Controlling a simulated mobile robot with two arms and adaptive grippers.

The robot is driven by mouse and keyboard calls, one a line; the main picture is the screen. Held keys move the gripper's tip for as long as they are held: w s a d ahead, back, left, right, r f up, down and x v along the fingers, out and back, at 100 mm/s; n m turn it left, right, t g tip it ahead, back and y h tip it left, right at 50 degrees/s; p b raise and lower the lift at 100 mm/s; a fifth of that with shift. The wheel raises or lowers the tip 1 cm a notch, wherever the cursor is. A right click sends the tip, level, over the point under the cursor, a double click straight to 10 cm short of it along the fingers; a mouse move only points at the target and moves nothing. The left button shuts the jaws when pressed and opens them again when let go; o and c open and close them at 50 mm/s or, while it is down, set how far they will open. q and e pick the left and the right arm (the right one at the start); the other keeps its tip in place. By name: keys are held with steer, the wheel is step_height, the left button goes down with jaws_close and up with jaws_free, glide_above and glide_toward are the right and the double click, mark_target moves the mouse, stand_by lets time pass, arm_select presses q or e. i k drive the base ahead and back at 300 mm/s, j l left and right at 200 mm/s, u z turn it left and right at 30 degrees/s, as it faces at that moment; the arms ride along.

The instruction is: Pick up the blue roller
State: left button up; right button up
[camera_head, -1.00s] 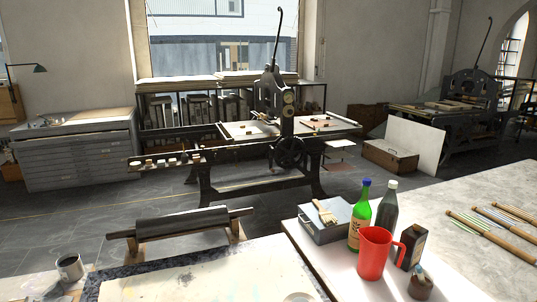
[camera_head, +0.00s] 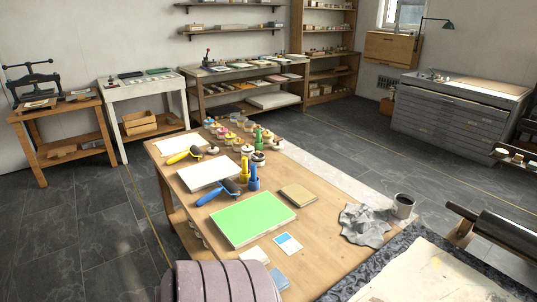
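The blue roller (camera_head: 216,192) lies on the wooden table in the head view, left of the middle. Its blue handle points left and its dark roller head points right, close to the upper edge of a bright green sheet (camera_head: 252,212). A yellow roller (camera_head: 184,155) lies farther back on the same table. Neither of my grippers shows in the view. A ribbed, greyish-pink rounded shape at the bottom edge looks like part of my own arm.
The wooden table (camera_head: 310,235) also holds several ink jars, yellow and blue bottles, a brown block (camera_head: 298,195), a crumpled grey cloth (camera_head: 363,225) and a metal can (camera_head: 403,206). Open dark floor lies left of the table. Side tables and shelves line the walls.

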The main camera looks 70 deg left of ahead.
mark_target(210, 196)
steer(key=u, duration=2.7)
